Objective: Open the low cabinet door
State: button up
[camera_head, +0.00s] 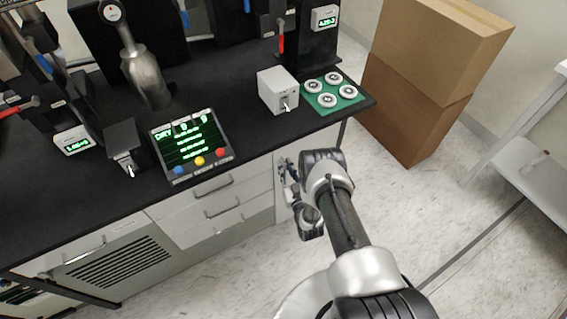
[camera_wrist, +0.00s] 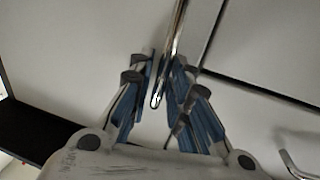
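The low cabinet door (camera_wrist: 70,50) is the pale panel filling the left of the wrist view. Its upright metal handle (camera_wrist: 178,28) runs down between my fingers. In the head view, the pale front (camera_head: 284,204) right of the drawers is partly hidden by my gripper (camera_head: 288,175). In the wrist view, the blue-padded fingers of my gripper (camera_wrist: 164,75) stand on either side of the handle. Narrow gaps seem to show beside the bar, so the fingers look partly open around it. The door looks closed, with a thin dark seam on its right.
Drawers (camera_head: 207,207) with bar handles lie left of the gripper, and a vented panel (camera_head: 115,265) farther left. The black worktop (camera_head: 225,125) overhangs them, bearing a control panel (camera_head: 190,148) and a white box (camera_head: 277,90). Cardboard boxes (camera_head: 415,110) stand right; floor (camera_head: 440,200) is clear between.

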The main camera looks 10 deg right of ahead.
jog(key=shift+s, duration=0.1)
jog(key=shift+c, duration=0.2)
grip_shut()
dwell(0.4)
